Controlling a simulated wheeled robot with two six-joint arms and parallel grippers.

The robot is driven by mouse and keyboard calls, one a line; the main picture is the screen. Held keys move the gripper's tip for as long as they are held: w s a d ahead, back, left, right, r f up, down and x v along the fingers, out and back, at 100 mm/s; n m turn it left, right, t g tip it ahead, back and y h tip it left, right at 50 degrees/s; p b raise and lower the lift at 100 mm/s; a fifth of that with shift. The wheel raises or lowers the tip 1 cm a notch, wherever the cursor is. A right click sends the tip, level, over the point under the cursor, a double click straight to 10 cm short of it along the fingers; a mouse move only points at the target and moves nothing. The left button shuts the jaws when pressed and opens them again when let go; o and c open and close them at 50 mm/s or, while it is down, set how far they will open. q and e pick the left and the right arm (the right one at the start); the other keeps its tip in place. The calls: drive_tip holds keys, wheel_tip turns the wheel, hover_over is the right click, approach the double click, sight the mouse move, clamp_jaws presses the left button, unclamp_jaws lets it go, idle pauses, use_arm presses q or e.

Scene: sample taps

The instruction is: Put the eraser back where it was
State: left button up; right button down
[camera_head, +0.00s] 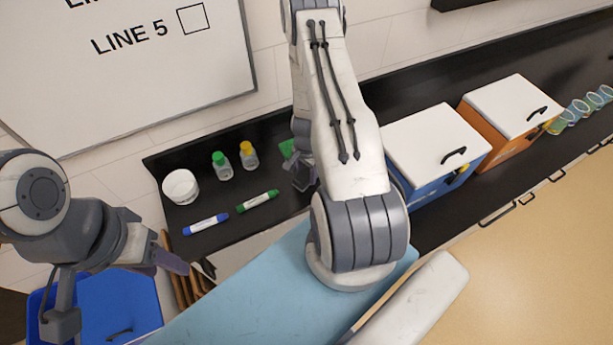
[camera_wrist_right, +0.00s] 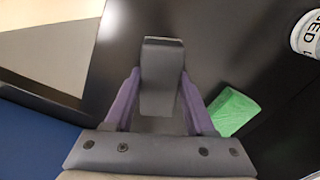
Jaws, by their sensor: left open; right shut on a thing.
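A dark grey block, which looks like the eraser (camera_wrist_right: 162,75), is between the purple fingers of my right gripper (camera_wrist_right: 160,100) in the right wrist view. The gripper is shut on it. In the head view my right gripper (camera_head: 302,172) is over the black counter, partly hidden behind my own arm, and the eraser cannot be made out clearly. My left gripper (camera_head: 172,260) is open and empty at the lower left, in front of the counter. The whiteboard (camera_head: 130,60) reading "LINE 5" is on the wall at the upper left.
A green block (camera_wrist_right: 232,111) lies close beside my right gripper. On the counter (camera_head: 225,238) are a blue marker (camera_head: 205,224), a green marker (camera_head: 257,201), a white tub (camera_head: 180,187) and green-capped (camera_head: 221,166) and yellow-capped (camera_head: 249,155) bottles. A white-lidded blue box (camera_head: 437,145) stands right.

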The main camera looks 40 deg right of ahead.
sight(306, 172)
drive_tip(key=shift+c, duration=1.3)
unclamp_jaws()
drive_tip(key=shift+r+p, duration=0.55)
drive_tip(key=shift+p, duration=0.05)
wheel_tip(306, 172, up, 4)
drive_tip(key=p, duration=0.4)
drive_tip(key=shift+r, duration=1.1)
drive_tip(key=shift+r+b, duration=0.9)
drive_tip(key=shift+r, duration=1.5)
